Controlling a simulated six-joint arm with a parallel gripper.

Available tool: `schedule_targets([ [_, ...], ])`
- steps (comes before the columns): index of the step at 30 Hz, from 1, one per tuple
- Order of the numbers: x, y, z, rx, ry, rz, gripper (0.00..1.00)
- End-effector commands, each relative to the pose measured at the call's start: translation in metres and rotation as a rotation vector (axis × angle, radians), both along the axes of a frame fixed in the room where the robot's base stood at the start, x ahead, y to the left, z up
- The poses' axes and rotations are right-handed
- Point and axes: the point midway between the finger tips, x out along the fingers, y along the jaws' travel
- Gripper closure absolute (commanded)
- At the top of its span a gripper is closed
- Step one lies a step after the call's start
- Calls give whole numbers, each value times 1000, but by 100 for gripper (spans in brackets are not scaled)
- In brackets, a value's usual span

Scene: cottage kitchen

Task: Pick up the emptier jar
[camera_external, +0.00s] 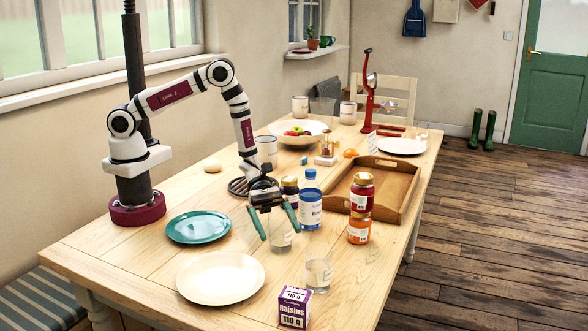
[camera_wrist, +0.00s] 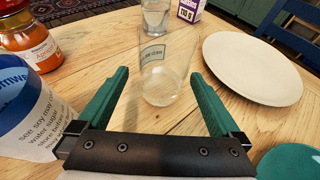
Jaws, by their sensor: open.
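A clear glass jar (camera_wrist: 165,70) with a small label stands on the wooden table between my gripper's fingers in the wrist view; its visible inside looks mostly empty. It also shows, partly covered by the fingers, in the external view (camera_external: 281,239). A second clear jar (camera_external: 318,272) with a pale label stands nearer the front; its top is cut off in the wrist view (camera_wrist: 155,16). I cannot tell its fill level clearly. My gripper (camera_external: 279,233) is open and points downward, its green fingers (camera_wrist: 159,76) on either side of the first jar, with no visible grip on it.
A cream plate (camera_external: 220,279) and a teal plate (camera_external: 198,227) lie left of the jars. A raisins box (camera_external: 294,307) stands at the front. A blue-white bottle (camera_external: 310,205), a red-labelled jar (camera_external: 362,195) and an orange jar (camera_external: 359,230) crowd the right, beside a wooden tray (camera_external: 402,190).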

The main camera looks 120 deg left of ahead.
Motion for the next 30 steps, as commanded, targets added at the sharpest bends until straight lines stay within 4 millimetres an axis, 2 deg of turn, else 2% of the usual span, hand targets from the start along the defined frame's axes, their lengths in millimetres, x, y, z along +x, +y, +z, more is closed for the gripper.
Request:
schedule_targets([
  [9, 35, -37, -17, 0, 0, -3, 0],
  [17, 38, -39, -18, 1, -1, -3, 2],
  [30, 38, -38, -18, 1, -1, -3, 81],
])
